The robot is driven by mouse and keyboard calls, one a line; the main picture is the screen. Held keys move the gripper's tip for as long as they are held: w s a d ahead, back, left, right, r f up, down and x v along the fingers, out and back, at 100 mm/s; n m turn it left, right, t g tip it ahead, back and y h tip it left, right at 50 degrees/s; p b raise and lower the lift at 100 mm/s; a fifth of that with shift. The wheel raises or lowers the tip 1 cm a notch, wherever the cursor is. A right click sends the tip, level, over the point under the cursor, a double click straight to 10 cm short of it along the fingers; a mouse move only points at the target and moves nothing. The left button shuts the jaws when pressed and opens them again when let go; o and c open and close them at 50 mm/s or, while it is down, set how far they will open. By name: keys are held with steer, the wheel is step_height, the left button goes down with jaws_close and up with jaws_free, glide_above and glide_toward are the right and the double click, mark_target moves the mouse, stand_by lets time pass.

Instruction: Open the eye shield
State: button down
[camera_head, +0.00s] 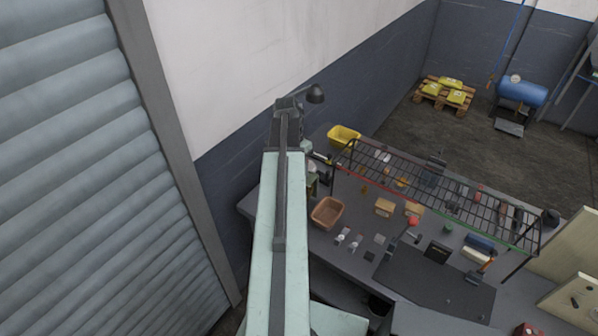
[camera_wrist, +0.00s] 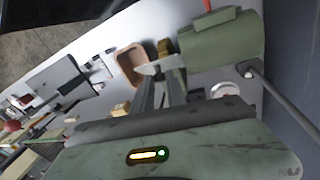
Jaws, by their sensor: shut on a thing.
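A green bench machine (camera_wrist: 225,42) stands at the upper right in the wrist view. A pale, flat eye shield (camera_wrist: 158,66) sticks out from its left side. My gripper (camera_wrist: 160,78) reaches up to the shield, and its two dark fingers are shut on the shield's edge. In the head view my gripper (camera_head: 322,158) is small, at the far end of my arm, over the back left corner of the workbench. The machine (camera_head: 312,180) is mostly hidden there behind my arm, and I cannot make out the shield.
A brown bin (camera_head: 327,212) stands on the workbench close to the machine; the wrist view shows it too (camera_wrist: 130,62). A wire rack (camera_head: 440,190) spans the bench's back. A yellow bin (camera_head: 343,136) is behind. A wall and a roller shutter (camera_head: 90,170) are left.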

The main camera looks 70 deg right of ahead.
steer(key=d+y, duration=0.1)
steer(key=y, duration=0.1)
steer(key=shift+s+d+f+t+y+b, duration=0.15)
steer(key=shift+d+t+y+b, duration=0.15)
steer(key=shift+d+t+b, duration=0.1)
steer(key=shift+s+d+y, duration=0.1)
steer(key=shift+d+y, duration=0.05)
steer(key=shift+y, duration=0.25)
steer(key=c, duration=1.3)
jaws_free()
steer(key=shift+c, duration=0.2)
steer(key=p+v, duration=0.7)
steer(key=v, duration=0.1)
